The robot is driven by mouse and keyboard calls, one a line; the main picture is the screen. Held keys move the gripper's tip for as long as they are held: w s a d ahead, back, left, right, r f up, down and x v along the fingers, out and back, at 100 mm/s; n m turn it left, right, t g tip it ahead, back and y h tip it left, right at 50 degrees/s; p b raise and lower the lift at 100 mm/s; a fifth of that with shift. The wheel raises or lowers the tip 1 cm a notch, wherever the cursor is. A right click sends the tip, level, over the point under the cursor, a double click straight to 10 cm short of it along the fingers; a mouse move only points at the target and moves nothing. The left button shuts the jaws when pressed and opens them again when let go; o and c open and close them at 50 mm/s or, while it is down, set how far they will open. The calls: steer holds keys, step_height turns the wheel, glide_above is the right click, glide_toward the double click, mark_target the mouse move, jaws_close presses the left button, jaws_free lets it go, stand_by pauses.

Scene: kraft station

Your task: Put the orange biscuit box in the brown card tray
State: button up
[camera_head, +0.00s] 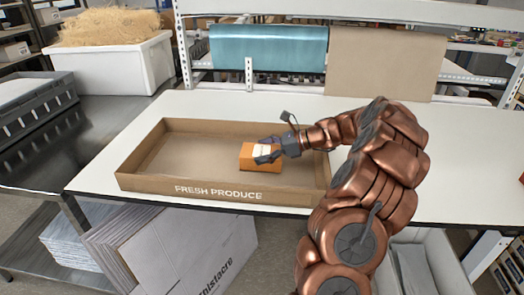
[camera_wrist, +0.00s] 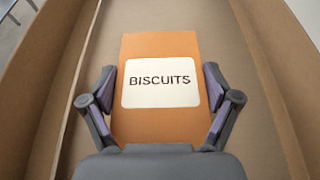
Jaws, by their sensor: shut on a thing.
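The orange biscuit box (camera_head: 246,160) has a white label reading BISCUITS. It shows large in the wrist view (camera_wrist: 160,48), between the two fingers of my gripper (camera_wrist: 160,100). My gripper (camera_head: 266,152) is shut on the box from the right in the head view. The brown card tray (camera_head: 150,184), marked FRESH PRODUCE, lies on the white table. The box is within the tray's outline, right of its middle, and tray walls show on both sides in the wrist view. I cannot tell whether the box touches the tray floor. My gripper hides the box's right end.
The white table (camera_head: 430,180) is clear to the right of the tray. A teal roll (camera_head: 268,47) and a brown paper roll (camera_head: 385,62) hang behind. A white bin of straw-like filling (camera_head: 115,65) stands at the back left. Flat cartons (camera_head: 180,245) stand below.

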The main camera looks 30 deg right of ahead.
steer(key=o, duration=1.1)
step_height(320, 180, up, 13)
steer(key=p, duration=1)
steer(key=shift+p, duration=0.3)
